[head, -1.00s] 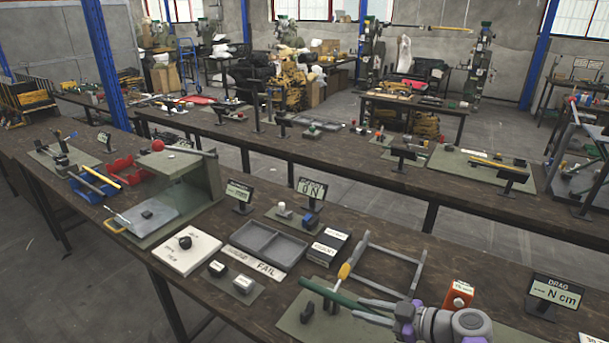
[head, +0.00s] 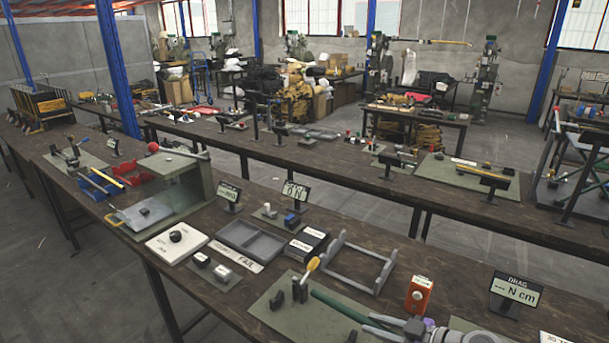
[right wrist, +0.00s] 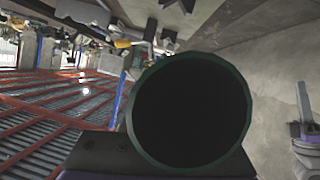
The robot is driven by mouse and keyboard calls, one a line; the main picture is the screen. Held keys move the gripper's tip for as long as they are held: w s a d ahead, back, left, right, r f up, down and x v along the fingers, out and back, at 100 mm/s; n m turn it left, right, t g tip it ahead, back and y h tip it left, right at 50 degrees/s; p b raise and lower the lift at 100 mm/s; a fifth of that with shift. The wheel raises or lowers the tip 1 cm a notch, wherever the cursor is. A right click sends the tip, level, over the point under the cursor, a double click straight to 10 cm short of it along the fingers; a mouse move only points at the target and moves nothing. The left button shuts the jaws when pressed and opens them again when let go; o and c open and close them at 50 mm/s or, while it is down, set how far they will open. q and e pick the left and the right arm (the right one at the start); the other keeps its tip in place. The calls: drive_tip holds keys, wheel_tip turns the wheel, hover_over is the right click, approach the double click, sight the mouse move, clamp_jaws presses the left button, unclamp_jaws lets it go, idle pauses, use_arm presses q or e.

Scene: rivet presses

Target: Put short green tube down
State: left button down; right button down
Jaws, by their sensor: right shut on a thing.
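The short green tube (head: 338,306) is held in my right gripper (head: 378,326), which is shut on it near the bottom edge of the head view. The tube slants up and left over a green-grey mat (head: 268,308). Its free end is just right of a black post stand (head: 299,290). I cannot tell whether the tube touches the mat. In the right wrist view the tube (right wrist: 190,110) is seen end-on, as a dark bore with a green rim. My left gripper is not in view.
A yellow-handled tool (head: 312,265) stands by the posts. Behind is a grey frame rack (head: 385,275). An orange switch box (head: 419,295) and a DRAG display (head: 515,292) stand to the right.

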drive_tip(key=w+f+m+t+h, duration=0.2)
drive_tip(key=w+m+t+h, duration=0.2)
drive_tip(key=w+m+h, duration=0.2)
drive_tip(key=shift+w+d+f, duration=0.15)
drive_tip(key=shift+w+d, duration=0.3)
drive_tip(key=shift+w, duration=0.15)
